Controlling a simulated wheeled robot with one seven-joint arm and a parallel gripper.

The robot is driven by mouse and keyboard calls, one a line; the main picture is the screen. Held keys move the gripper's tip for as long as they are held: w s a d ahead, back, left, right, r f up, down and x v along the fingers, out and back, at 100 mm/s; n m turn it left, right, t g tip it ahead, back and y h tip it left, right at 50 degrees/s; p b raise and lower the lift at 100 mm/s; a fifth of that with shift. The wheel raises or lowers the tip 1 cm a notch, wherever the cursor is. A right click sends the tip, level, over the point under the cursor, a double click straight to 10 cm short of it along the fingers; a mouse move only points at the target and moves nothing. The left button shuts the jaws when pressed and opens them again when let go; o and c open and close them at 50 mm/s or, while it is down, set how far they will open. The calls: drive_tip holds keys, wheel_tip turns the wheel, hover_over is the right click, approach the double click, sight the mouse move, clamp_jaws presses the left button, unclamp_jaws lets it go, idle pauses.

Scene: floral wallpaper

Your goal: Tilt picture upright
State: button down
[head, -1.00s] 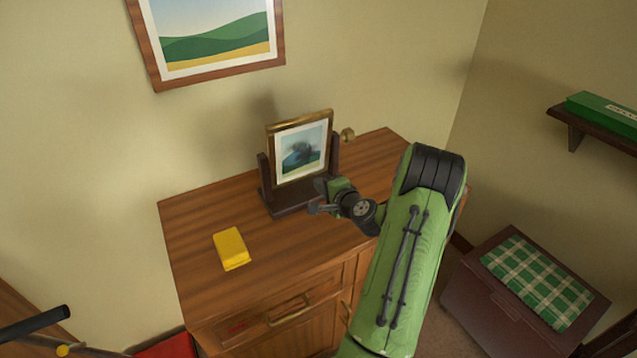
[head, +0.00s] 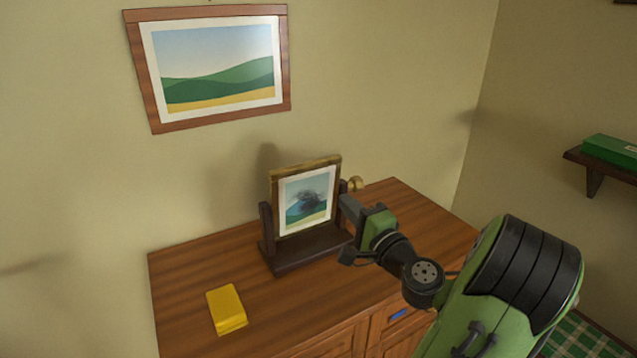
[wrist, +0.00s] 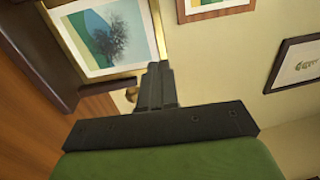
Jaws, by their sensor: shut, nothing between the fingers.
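The small gold-framed picture (head: 306,200) shows a tree and hangs between two posts of a dark wooden stand (head: 300,250) on the dresser. It looks tilted in the stand. A brass knob (head: 356,184) is at its right side. My gripper (head: 347,208) is at the right post of the stand; whether it touches is unclear. In the wrist view my gripper's fingers (wrist: 158,82) are shut and empty, just beside the edge of the picture (wrist: 108,36). The knob (wrist: 131,94) is partly hidden behind the fingers.
A yellow block (head: 227,309) lies on the front left of the wooden dresser (head: 190,275). A larger landscape picture (head: 213,65) hangs on the wall above. A shelf with a green box (head: 612,151) is at the right. The dresser top left of the stand is mostly clear.

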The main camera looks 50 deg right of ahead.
sight(313, 168)
drive_tip(key=p+x, duration=0.1)
drive_tip(key=x, duration=1.1)
drive_tip(key=shift+w, duration=0.25)
drive_tip(key=w+r+p, duration=0.1)
drive_tip(key=p, duration=0.3)
drive_tip(key=shift+d+g, duration=0.2)
drive_tip(key=shift+g, duration=0.2)
drive_tip(key=shift+w+d+f+p, duration=0.15)
drive_tip(key=shift+w+p, duration=0.25)
drive_tip(key=shift+p, duration=0.35)
drive_tip(key=shift+f, duration=0.1)
